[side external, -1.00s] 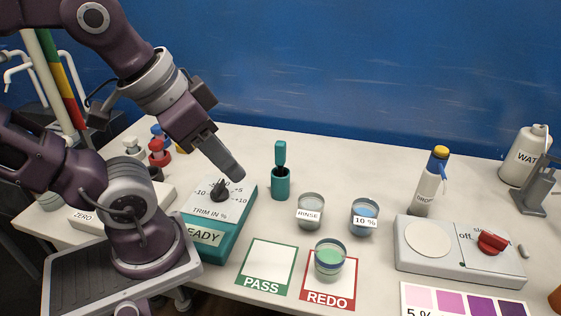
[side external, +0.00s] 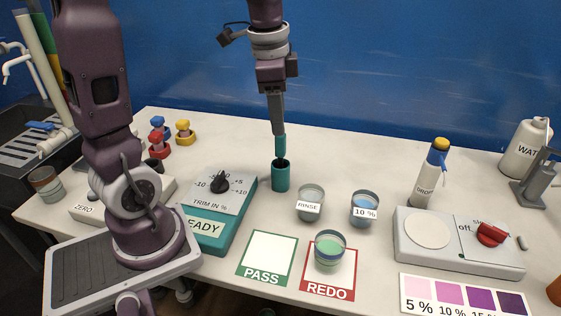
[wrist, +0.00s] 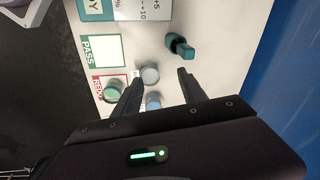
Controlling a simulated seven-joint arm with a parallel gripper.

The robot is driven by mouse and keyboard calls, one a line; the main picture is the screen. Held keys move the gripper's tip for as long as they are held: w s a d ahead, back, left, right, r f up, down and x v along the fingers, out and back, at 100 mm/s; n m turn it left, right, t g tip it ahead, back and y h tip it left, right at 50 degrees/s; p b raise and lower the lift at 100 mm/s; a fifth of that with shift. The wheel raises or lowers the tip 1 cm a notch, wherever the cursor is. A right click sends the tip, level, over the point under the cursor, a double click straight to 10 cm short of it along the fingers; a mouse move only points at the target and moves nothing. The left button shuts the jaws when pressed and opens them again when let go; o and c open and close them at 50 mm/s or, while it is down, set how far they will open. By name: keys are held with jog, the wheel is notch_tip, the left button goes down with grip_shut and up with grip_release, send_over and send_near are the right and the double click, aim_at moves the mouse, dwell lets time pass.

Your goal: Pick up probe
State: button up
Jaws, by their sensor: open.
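The teal probe (side external: 280,146) stands upright in a teal holder (side external: 281,178) at the middle of the bench. It also shows in the wrist view (wrist: 184,48), seen from above. My gripper (side external: 278,131) points down and, in the side view, lines up with the probe's top, overlapping it there. In the wrist view my gripper (wrist: 160,74) is open, with nothing between its fingertips. There the probe lies beyond the fingertips, nearer the right finger. The side view does not show the gap between the fingers.
The RINSE beaker (side external: 309,205) and the 10 % beaker (side external: 364,209) stand right of the holder. The trim unit (side external: 234,215) is to its left. A jar (side external: 330,248) with green contents sits on the REDO card (side external: 316,288). The PASS card (side external: 268,260) is empty.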

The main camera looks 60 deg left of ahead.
aim_at(281, 145)
jog(key=w+a+f+m, duration=0.1)
jog(key=a+f, duration=0.1)
jog(key=w+a+f+g, duration=0.1)
jog(key=a+f, duration=0.1)
jog(key=w+a+f+m, duration=0.1)
jog(key=a+f, duration=0.1)
jog(key=shift+w+a+m+h, duration=0.25)
jog(key=shift+w+m+h, duration=0.05)
jog(key=shift+w, duration=0.1)
jog(key=f, duration=0.7)
jog(key=shift+w+d, duration=0.1)
jog(key=shift+w, duration=0.2)
grip_shut()
